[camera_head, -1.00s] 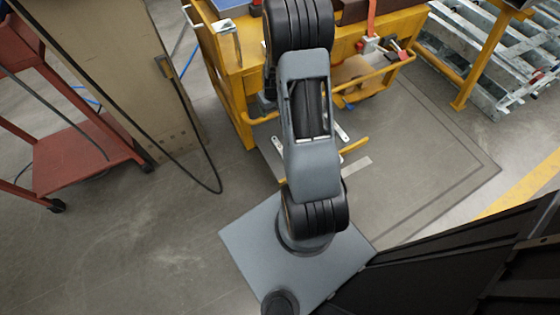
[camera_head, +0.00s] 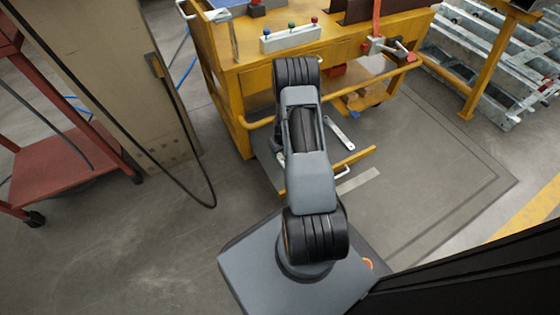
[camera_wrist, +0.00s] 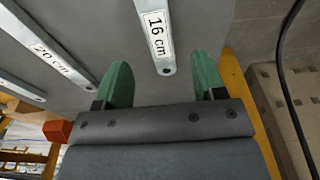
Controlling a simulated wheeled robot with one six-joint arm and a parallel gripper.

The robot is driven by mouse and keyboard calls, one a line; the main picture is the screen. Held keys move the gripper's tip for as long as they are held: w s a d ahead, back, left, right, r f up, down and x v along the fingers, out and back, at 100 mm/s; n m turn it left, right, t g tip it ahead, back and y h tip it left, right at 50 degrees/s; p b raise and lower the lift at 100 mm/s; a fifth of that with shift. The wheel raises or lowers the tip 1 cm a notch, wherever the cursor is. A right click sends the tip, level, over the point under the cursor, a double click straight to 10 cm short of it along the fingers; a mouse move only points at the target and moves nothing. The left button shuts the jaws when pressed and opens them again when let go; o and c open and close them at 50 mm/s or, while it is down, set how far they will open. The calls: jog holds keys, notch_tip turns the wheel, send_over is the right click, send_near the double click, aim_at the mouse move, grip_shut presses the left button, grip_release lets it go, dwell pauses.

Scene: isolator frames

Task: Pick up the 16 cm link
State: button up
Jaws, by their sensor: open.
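The 16 cm link (camera_wrist: 156,36) is a flat silver bar with a white label and a hole near its rounded end. It lies on a grey surface in the wrist view, its near end pointing toward my gripper (camera_wrist: 163,82). My gripper's two green fingers are apart and empty, one on each side of the line of the link, with the link's end just beyond or between their tips. A 20 cm link (camera_wrist: 52,52) lies to the left. In the head view a silver link (camera_head: 339,133) shows in the open drawer; its label cannot be read. My arm hides the gripper there.
Another silver link (camera_wrist: 20,88) lies at the far left. A red block (camera_wrist: 57,131) is near the left finger. The yellow workbench (camera_head: 262,77) stands ahead, with a beige cabinet (camera_head: 125,75) and red cart (camera_head: 70,165) to the left.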

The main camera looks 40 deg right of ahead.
aim_at(280, 157)
jog(key=shift+w+d+f+b, duration=0.15)
jog(key=shift+f+b, duration=0.75)
jog(key=shift+f, duration=0.55)
jog(key=shift+w+a+f+b, duration=0.15)
jog(key=shift+f+b, duration=0.75)
jog(key=shift+f, duration=0.55)
jog(key=shift+d+r, duration=0.1)
jog(key=shift+c, duration=0.5)
grip_shut()
